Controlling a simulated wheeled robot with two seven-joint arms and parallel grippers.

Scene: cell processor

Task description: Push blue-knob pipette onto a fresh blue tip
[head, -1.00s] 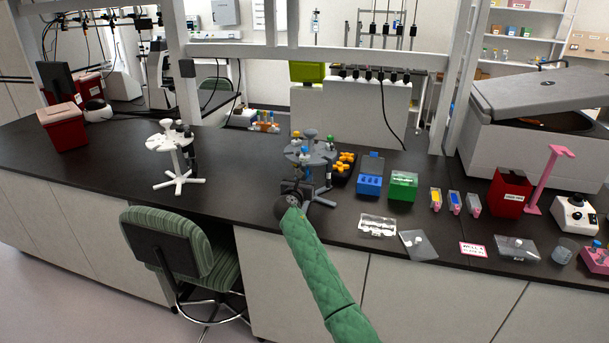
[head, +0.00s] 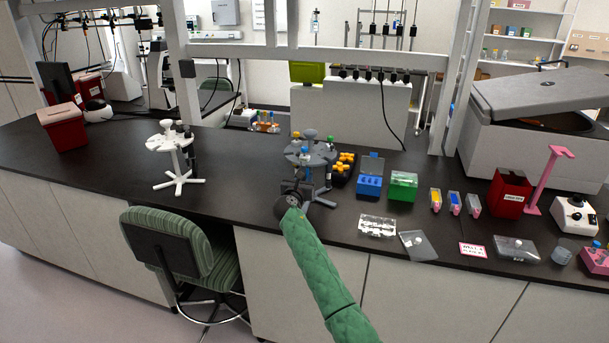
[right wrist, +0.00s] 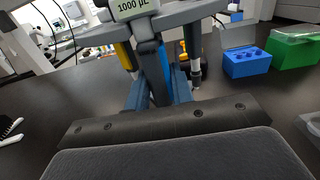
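The grey pipette stand (head: 325,153) holds several pipettes with coloured knobs. A blue knob (head: 305,150) shows at its front. In the right wrist view, a pipette with a "1000 µL" display (right wrist: 131,8) hangs close in front; its knob is out of frame. The blue tip box (head: 369,185) stands open to the right of the stand; it also shows in the right wrist view (right wrist: 247,64). My right gripper (head: 294,195) is low in front of the stand. My left gripper is out of view.
A green box (head: 403,186) and an orange-topped rack (head: 343,165) flank the blue box. Clear trays (head: 377,226) lie near the front edge. A red bin (head: 508,194) is farther right. The bench left of the stand, up to a white stand (head: 170,142), is clear.

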